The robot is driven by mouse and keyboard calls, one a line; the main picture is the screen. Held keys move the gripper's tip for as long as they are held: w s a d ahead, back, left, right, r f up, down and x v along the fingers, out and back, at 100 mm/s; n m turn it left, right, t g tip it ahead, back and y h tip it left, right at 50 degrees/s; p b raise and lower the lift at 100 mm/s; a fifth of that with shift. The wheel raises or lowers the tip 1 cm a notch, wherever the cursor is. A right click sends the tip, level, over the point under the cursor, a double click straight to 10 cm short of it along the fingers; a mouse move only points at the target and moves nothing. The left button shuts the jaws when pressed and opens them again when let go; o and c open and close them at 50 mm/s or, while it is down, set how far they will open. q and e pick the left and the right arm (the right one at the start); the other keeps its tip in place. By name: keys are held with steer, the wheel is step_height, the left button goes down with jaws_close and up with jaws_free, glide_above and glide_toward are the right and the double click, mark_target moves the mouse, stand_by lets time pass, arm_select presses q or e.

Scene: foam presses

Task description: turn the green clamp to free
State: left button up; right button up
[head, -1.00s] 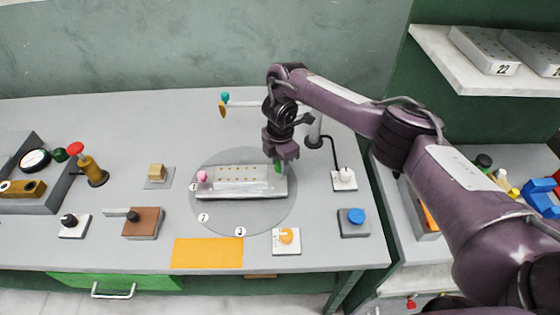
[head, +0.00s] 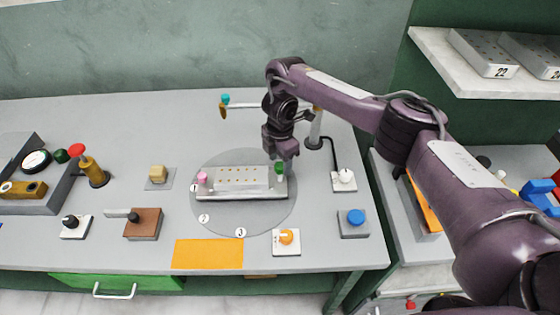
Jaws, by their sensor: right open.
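The green clamp (head: 280,167) stands at the right end of a pale perforated mould block (head: 240,178). A pink clamp (head: 202,177) stands at the block's left end. The block rests on a tray (head: 225,196) on a round grey turntable (head: 225,214). My right gripper (head: 281,156) points down just above the green clamp, with its jaws open. Its fingertips are small here, and I cannot tell whether they touch the clamp. My left gripper is not in view.
A post (head: 315,130) with a side arm stands behind the gripper. An orange knob (head: 286,237), a white-based switch (head: 344,176) and a blue button (head: 355,217) are to the right. An orange mat (head: 208,253) lies in front. The table's back left is clear.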

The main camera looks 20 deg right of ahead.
mark_target(280, 165)
step_height(280, 165, up, 6)
steer(key=shift+r+p, duration=0.2)
steer(key=shift+p, duration=0.6)
